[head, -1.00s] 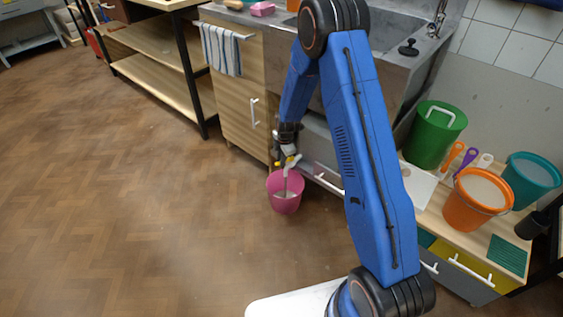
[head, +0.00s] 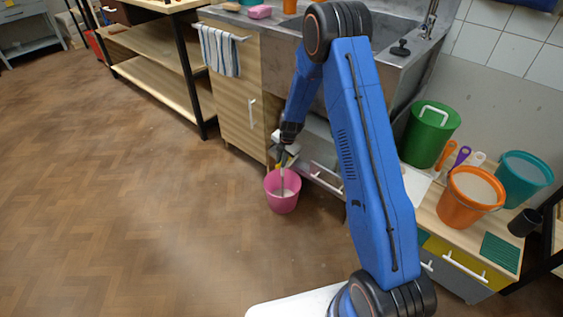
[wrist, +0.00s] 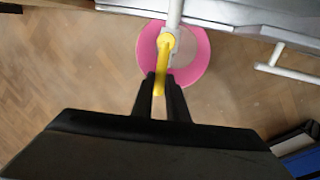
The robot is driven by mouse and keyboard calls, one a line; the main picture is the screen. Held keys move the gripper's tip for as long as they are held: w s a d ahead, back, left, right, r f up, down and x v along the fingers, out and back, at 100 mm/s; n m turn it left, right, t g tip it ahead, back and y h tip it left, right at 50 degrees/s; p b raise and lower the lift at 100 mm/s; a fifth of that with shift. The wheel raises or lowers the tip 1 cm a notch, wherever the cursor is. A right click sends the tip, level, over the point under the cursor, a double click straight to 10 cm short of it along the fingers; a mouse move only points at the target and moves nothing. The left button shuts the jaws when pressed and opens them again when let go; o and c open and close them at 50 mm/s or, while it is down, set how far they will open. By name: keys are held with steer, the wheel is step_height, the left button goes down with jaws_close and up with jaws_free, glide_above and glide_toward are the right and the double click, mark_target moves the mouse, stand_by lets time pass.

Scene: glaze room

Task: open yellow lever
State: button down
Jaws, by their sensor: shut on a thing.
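The yellow lever (wrist: 162,62) shows in the wrist view, its round end by a pale pipe (wrist: 175,14) and its handle running down the picture. My gripper (wrist: 161,80) is shut on the handle, one dark finger on each side. In the head view my gripper (head: 284,157) is low in front of the cabinets, and the lever is small and partly hidden there. A pink bucket (head: 281,205) stands on the floor just below; it also shows in the wrist view (wrist: 205,62). A grey strip reaches down to the bucket, and I cannot tell whether it is pipe or liquid.
A low cabinet with a wooden top at right carries a green bucket (head: 430,135), an orange bucket (head: 470,200) and a teal bucket (head: 524,180). A striped towel (head: 219,50) hangs on the wooden cabinet (head: 238,105) beside the sink. The floor at left is clear.

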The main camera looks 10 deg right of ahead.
steer(key=c, duration=1.7)
jaws_free()
steer(key=shift+d, duration=0.1)
steer(key=shift+c, duration=0.2)
step_height(320, 180, up, 7)
steer(key=s, duration=0.1)
steer(key=shift+d+r, duration=0.15)
steer(key=shift+d, duration=0.25)
steer(key=shift+s, duration=0.2)
